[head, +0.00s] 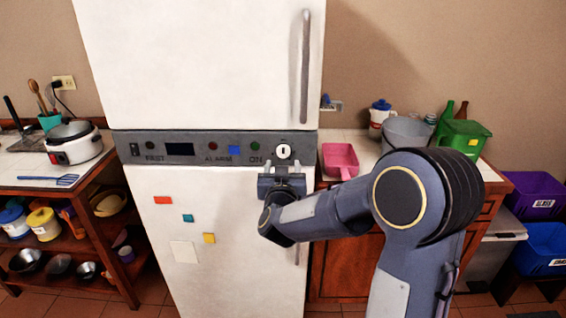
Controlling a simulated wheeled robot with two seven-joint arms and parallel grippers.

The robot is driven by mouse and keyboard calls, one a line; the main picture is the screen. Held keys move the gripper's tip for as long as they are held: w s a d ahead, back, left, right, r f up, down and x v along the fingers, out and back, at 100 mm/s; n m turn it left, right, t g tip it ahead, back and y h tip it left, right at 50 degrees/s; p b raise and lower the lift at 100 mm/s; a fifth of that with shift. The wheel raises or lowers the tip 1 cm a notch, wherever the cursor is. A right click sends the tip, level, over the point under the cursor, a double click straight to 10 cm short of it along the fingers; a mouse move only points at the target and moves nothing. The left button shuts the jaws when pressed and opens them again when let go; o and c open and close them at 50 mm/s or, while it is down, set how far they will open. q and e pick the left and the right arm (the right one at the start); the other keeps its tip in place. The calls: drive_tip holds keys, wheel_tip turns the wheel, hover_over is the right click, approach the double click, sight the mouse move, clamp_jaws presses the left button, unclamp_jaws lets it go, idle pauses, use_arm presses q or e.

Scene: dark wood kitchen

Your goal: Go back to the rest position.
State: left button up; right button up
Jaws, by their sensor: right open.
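My right gripper (283,169) is in front of the white fridge (225,265), just below the round white dial (283,151) on its grey control panel (180,148). Its two fingers are apart and point up toward the panel, with nothing seen between them. I cannot tell whether they touch the fridge. My right arm comes in from the lower right, bent at the elbow, and covers part of the fridge's lower door and the counter. My left gripper does not show.
On the left, a shelf unit (98,185) holds a rice cooker (73,142) and bowls. On the right counter are a pink dustpan (340,160), a grey bucket (406,132) and a green bin (463,138). Purple (536,194) and blue (545,247) crates stand at far right.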

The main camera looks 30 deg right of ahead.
drive_tip(key=shift+v, duration=1)
drive_tip(key=s+a+f+n+g+y, duration=0.2)
drive_tip(key=s+a+n+g+y, duration=0.1)
drive_tip(key=s+a+y, duration=0.85)
drive_tip(key=s+f+g, duration=0.3)
drive_tip(key=s, duration=0.6)
drive_tip(key=s+a+f+n+g+y, duration=0.1)
drive_tip(key=s+f+g, duration=0.2)
drive_tip(key=s, duration=0.7)
drive_tip(key=shift+s+a+f+g, duration=0.2)
drive_tip(key=shift+s+f+g, duration=0.1)
drive_tip(key=shift+f+g, duration=0.15)
drive_tip(key=shift+y, duration=0.25)
